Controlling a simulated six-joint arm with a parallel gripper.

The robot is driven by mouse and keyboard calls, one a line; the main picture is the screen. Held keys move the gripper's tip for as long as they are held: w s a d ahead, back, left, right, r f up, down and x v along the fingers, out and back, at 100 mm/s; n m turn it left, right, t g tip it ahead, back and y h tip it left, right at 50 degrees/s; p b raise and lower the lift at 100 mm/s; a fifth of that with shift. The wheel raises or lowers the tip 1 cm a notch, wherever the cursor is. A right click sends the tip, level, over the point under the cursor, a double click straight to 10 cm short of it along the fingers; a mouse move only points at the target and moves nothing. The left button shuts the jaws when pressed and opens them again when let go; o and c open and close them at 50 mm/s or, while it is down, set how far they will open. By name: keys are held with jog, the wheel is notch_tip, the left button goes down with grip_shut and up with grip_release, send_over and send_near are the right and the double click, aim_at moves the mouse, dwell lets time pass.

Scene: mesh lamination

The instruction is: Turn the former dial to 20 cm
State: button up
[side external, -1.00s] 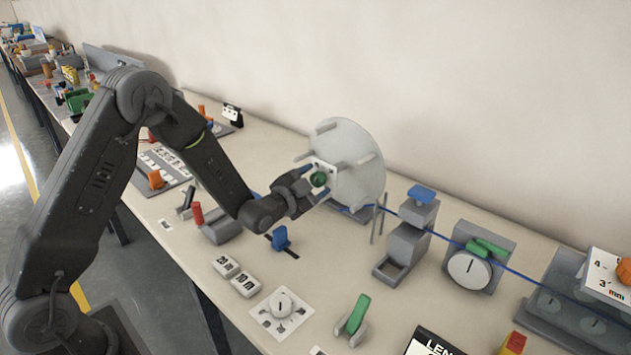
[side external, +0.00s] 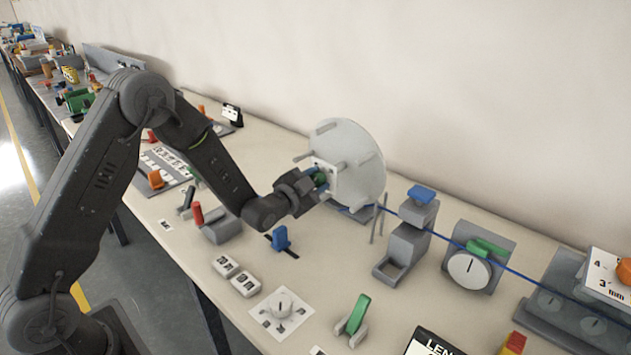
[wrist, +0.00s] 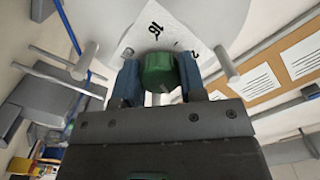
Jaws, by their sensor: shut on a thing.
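The former dial is a green knob (wrist: 159,72) on a white scale plate (wrist: 165,32) at the hub of the large pale disc (side external: 352,150). In the wrist view the plate shows the numbers 16 and 2 at a slant, the 2 cut off by the gripper. My gripper (wrist: 160,85) is shut on the green knob, with one blue-padded finger on each side of it. In the side view the gripper (side external: 316,184) reaches the disc's front, and the knob (side external: 320,179) is mostly covered by the fingers. The knob's pointer cannot be made out.
Pegs (wrist: 228,66) stick out of the disc around the gripper. To the right stand a grey post with a blue top (side external: 421,194) and a white gauge (side external: 469,268), with a blue strand running past. A blue lever (side external: 281,237) and white blocks stand below.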

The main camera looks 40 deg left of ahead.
jog(key=shift+n, duration=2.2)
jog(key=o, duration=0.9)
jog(key=s, duration=1.3)
jog(key=shift+s+d+r, duration=0.15)
jog(key=shift+s+d, duration=0.05)
jog(key=shift+s, duration=0.2)
